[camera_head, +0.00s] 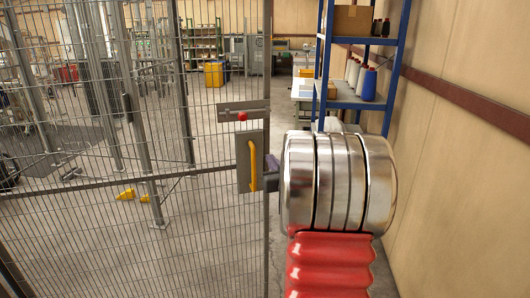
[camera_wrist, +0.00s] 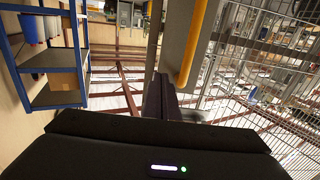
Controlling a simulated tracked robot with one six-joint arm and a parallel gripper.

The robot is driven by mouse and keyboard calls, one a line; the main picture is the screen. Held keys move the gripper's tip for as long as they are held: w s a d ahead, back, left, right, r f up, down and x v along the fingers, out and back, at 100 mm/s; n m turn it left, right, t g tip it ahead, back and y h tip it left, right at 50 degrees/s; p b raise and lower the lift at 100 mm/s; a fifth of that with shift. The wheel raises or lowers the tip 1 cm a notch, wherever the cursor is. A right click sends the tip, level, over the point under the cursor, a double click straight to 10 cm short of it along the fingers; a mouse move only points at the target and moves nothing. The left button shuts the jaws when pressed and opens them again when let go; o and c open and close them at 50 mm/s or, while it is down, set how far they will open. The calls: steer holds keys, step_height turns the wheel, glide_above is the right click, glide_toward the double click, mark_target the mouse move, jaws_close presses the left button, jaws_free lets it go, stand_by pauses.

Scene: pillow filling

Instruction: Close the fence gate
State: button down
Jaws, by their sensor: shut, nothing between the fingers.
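The fence gate (camera_head: 90,225) is a grey wire-mesh panel filling the left of the head view, with an upright post (camera_head: 267,240) at its right edge. Near that edge is a grey plate (camera_head: 244,178) with a yellow handle (camera_head: 253,165). Above the plate is a latch bar with a red knob (camera_head: 242,116). My gripper (camera_head: 271,175) is shut and empty, just right of the handle at the post, partly hidden by my arm. In the wrist view the dark fingers (camera_wrist: 160,92) lie beside the yellow handle (camera_wrist: 194,42). Contact with the gate is unclear.
A blue shelf unit (camera_head: 398,65) with bottles and a box stands at the right, beyond my arm. A beige wall (camera_head: 455,150) runs along the right side. Floor shows between the gate post and the shelf. Machines and a yellow bin (camera_head: 214,75) stand behind the mesh.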

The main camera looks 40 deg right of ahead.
mark_target(262, 147)
steer(key=x, duration=0.8)
steer(key=shift+w, duration=0.2)
